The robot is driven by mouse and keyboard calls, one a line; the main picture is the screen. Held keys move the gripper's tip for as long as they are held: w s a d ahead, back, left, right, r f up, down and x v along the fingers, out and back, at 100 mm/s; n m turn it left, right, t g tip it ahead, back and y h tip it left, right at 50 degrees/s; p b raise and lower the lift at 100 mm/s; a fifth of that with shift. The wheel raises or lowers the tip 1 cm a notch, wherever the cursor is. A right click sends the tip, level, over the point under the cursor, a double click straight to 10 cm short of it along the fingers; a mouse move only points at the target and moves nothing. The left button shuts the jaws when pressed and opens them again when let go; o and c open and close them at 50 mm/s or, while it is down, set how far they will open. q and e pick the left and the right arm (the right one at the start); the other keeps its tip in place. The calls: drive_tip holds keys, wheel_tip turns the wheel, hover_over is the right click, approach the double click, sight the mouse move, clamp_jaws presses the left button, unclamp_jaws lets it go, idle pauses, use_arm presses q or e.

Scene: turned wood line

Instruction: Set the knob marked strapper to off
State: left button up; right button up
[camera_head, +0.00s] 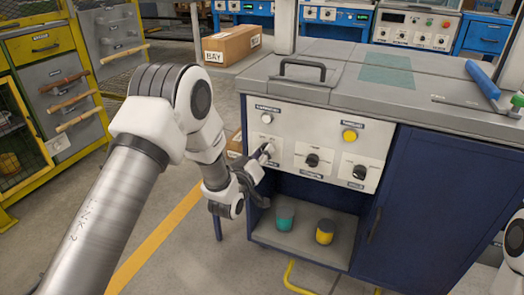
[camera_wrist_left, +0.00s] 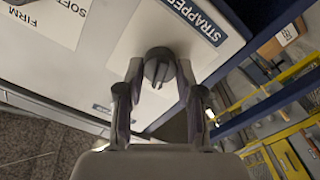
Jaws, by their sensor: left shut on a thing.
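The knob marked strapper (camera_wrist_left: 160,68) is dark and round with a raised grip bar. Its plate carries the blue label STRAPPER (camera_wrist_left: 192,20), partly cut off in the left wrist view. My left gripper (camera_wrist_left: 160,88) is shut on this knob, one finger on each side. In the head view my left gripper (camera_head: 263,157) is at the leftmost knob of the white control panel (camera_head: 290,128) and hides much of it. I cannot read the knob's setting. My right gripper is out of view.
Two more black knobs, a middle one (camera_head: 312,160) and a right one (camera_head: 359,172), sit close by, below a yellow button (camera_head: 349,135). A teal cup (camera_head: 284,219) and a yellow cup (camera_head: 324,232) stand on the shelf below. A black handle (camera_head: 303,68) rises above the panel.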

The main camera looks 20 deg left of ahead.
use_arm(q)
drive_tip(key=shift+n, duration=0.8)
drive_tip(key=shift+p, duration=0.3)
drive_tip(key=o, duration=1.1)
drive_tip(key=shift+o, duration=0.2)
drive_tip(key=s, duration=1.2)
drive_tip(key=shift+a, duration=0.15)
